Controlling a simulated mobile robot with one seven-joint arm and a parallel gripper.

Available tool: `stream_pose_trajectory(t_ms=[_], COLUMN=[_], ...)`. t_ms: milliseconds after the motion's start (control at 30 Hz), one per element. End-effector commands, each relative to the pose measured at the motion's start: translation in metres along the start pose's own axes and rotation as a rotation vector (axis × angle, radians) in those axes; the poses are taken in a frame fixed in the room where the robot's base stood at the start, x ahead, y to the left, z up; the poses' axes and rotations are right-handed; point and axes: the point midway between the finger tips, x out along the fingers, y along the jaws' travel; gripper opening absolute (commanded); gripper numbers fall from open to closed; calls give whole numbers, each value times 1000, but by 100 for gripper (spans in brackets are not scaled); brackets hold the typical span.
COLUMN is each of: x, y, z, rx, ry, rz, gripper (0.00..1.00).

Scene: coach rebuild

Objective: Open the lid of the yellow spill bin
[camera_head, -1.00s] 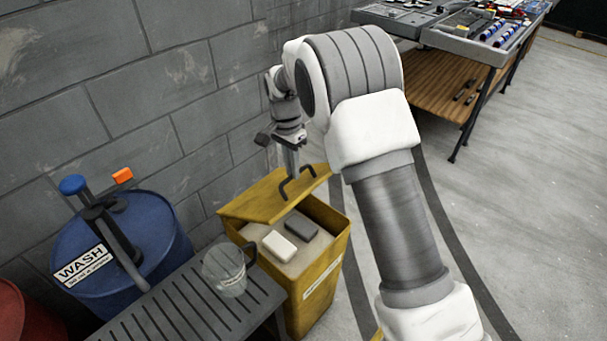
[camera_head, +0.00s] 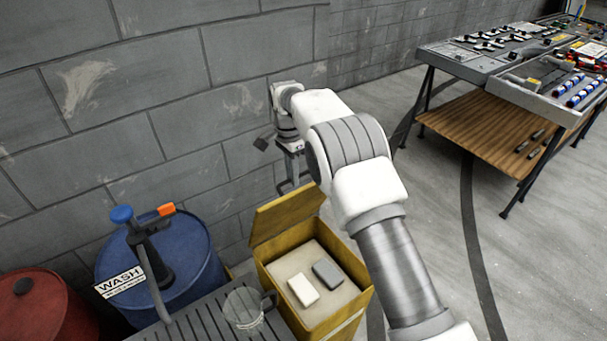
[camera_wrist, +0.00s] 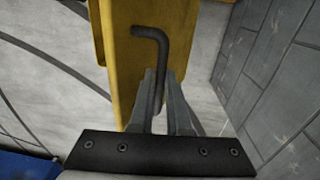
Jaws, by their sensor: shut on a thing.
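The yellow spill bin (camera_head: 345,325) stands in front of the block wall. Its lid (camera_head: 285,217) is raised and tilted back toward the wall, so the inside is open to view. The lid also shows in the wrist view (camera_wrist: 135,70), with its dark bent handle (camera_wrist: 158,45). My gripper (camera_wrist: 158,88) is shut on that handle; in the head view my gripper (camera_head: 291,180) is at the lid's upper edge. A white block (camera_head: 303,290) and a grey block (camera_head: 328,273) lie on the pale surface inside the bin.
A blue wash drum (camera_head: 195,255) with a pump and a red drum (camera_head: 45,315) stand left of the bin. A slatted bench (camera_head: 195,320) holds a clear jug (camera_head: 243,308). A workbench with trays (camera_head: 490,60) stands at the right. The floor between is clear.

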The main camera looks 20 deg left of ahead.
Motion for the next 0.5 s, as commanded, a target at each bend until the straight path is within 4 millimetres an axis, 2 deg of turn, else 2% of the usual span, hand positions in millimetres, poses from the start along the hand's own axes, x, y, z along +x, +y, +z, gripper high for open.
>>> stream_pose_trajectory(t_ms=[33,500], x=[6,7], y=[-2,-5], z=[5,8], rx=[-5,-3], ry=[-7,-8], rz=[6,11], gripper=[0,0])
